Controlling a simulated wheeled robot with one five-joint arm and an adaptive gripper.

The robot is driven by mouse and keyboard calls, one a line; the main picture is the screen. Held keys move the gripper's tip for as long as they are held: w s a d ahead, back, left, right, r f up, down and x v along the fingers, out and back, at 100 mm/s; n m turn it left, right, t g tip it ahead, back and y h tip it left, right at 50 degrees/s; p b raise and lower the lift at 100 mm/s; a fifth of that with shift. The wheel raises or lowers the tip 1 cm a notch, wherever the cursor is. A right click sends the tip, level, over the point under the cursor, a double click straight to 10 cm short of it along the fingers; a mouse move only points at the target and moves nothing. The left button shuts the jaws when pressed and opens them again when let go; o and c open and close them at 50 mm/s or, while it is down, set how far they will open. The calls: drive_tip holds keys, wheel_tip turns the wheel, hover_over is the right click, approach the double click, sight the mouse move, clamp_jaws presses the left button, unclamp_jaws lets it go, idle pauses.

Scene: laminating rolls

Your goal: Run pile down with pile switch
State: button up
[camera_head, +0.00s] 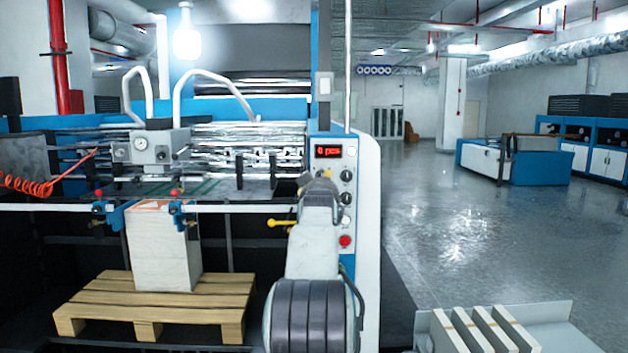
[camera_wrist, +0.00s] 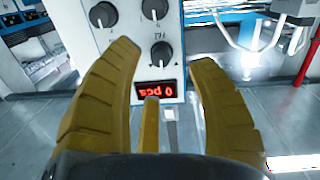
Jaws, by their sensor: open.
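The control panel (camera_head: 362,240) of the machine carries a red display (camera_head: 328,151) reading 0 pcs, several black knobs and a red button (camera_head: 345,241). The wrist view shows the panel upside down, with the display (camera_wrist: 157,93) and black knobs (camera_wrist: 103,15). I cannot tell which control is the pile switch. My gripper (camera_wrist: 165,57) is open and empty, its yellow fingers in front of the panel, around the display in the picture. In the head view my arm hides part of the panel. The white pile (camera_head: 160,253) stands upright on a wooden pallet (camera_head: 150,300).
A yellow lever (camera_head: 281,223) sticks out left of my arm. A white rail (camera_head: 60,208) crosses before the machine. A grey tray (camera_head: 555,312) with white blocks is at the lower right. The floor (camera_head: 450,230) right of the machine is open.

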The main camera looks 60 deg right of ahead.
drive_tip(key=r+p+x, duration=0.1)
drive_tip(key=p+x, duration=0.6)
drive_tip(key=shift+r+h+p, duration=0.3)
drive_tip(key=shift+o, duration=0.2)
drive_tip(key=shift+w+d, duration=0.1)
drive_tip(key=shift+d, duration=0.05)
clamp_jaws()
idle(0.6)
